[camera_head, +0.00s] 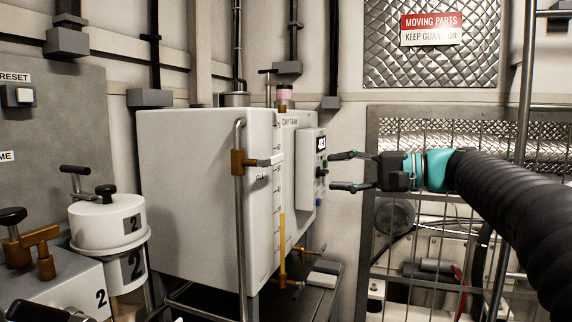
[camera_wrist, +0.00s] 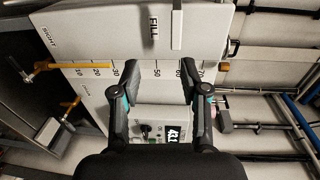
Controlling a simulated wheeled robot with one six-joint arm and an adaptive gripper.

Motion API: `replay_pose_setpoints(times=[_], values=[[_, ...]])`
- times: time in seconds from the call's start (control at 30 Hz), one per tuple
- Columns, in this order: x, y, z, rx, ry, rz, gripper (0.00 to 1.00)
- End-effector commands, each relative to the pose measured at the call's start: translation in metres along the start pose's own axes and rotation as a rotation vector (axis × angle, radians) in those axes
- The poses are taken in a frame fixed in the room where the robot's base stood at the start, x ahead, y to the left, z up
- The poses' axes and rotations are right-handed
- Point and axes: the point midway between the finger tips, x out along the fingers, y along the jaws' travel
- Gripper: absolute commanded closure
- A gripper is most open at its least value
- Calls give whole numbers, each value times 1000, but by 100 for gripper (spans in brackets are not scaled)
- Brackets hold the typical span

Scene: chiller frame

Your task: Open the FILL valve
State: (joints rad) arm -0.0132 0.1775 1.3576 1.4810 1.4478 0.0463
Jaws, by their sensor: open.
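The white day tank (camera_head: 190,190) stands mid-picture in the head view. The FILL valve has a brass body (camera_head: 238,163) on an upright pipe at the tank's front corner. Its pale lever (camera_head: 264,161) points right, above a FILL label partly covered by fittings. In the wrist view the FILL label (camera_wrist: 153,28) is at the top, with a pale bar (camera_wrist: 177,25), seemingly the lever, beside it. My gripper (camera_head: 332,171) is to the right of the valve, apart from it, in front of the control box. Its two fingers (camera_wrist: 158,74) are spread and empty.
A control box (camera_head: 311,165) with a display is on the tank's right side. A level scale with an amber column (camera_head: 282,240) and lower brass valves (camera_head: 300,250) are near. A mesh guard (camera_head: 450,125) is behind my arm.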

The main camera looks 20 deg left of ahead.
Motion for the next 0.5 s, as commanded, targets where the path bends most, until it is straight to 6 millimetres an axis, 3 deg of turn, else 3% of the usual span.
replay_pose_setpoints(times=[0.27, 0.5], values=[[10, -17, -12, -2, -38, -87, 55], [47, -20, -10, -1, -40, -86, 55]])
